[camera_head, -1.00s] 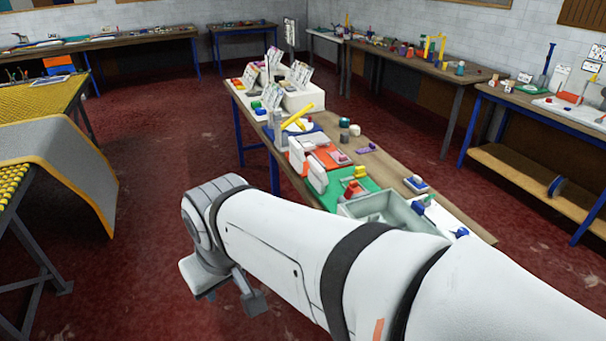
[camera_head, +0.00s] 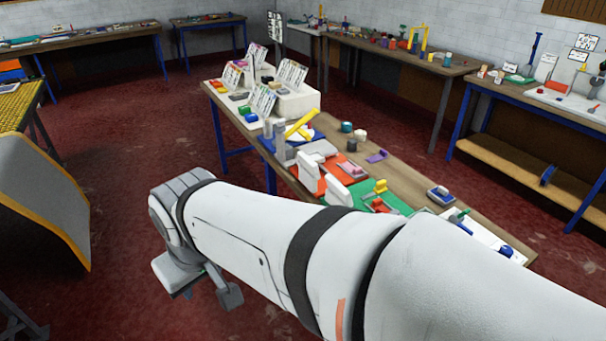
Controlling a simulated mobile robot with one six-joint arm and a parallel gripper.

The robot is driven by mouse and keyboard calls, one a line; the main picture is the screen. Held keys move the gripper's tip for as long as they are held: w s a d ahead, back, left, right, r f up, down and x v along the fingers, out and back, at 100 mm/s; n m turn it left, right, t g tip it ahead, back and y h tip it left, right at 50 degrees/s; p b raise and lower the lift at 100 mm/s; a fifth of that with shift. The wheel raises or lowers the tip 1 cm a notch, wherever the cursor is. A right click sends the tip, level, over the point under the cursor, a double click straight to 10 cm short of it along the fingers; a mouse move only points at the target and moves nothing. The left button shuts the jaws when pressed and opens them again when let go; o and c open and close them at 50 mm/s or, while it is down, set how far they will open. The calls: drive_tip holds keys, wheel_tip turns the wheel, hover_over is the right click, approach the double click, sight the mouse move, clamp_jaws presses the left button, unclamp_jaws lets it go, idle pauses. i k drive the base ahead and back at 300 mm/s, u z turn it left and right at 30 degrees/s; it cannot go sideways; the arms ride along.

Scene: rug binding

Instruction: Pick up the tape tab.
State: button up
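I cannot single out the tape tab among the many small items on the middle workbench (camera_head: 402,166). A small purple piece (camera_head: 377,156) lies on that bench's bare wood, and a yellow piece (camera_head: 380,186) stands on a green mat; I cannot tell whether either is the tab. My gripper (camera_head: 205,292) hangs at the end of my white arm at the lower left, over the red floor and left of the bench. It is apart from everything on the bench. My arm hides its fingertips' detail and the near part of the bench.
White card holders (camera_head: 291,78) stand at the bench's far end. A grey rug with yellow binding (camera_head: 45,200) hangs at the left. Other benches (camera_head: 395,62) line the back and right walls. The red floor (camera_head: 120,130) between rug and bench is clear.

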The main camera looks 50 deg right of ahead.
sight(377, 203)
drive_tip(key=u, duration=0.05)
drive_tip(key=i, duration=2.65)
drive_tip(key=z, duration=0.55)
drive_tip(key=k, duration=0.1)
drive_tip(key=z, duration=3.55)
drive_tip(key=i, duration=1)
drive_tip(key=z, duration=0.05)
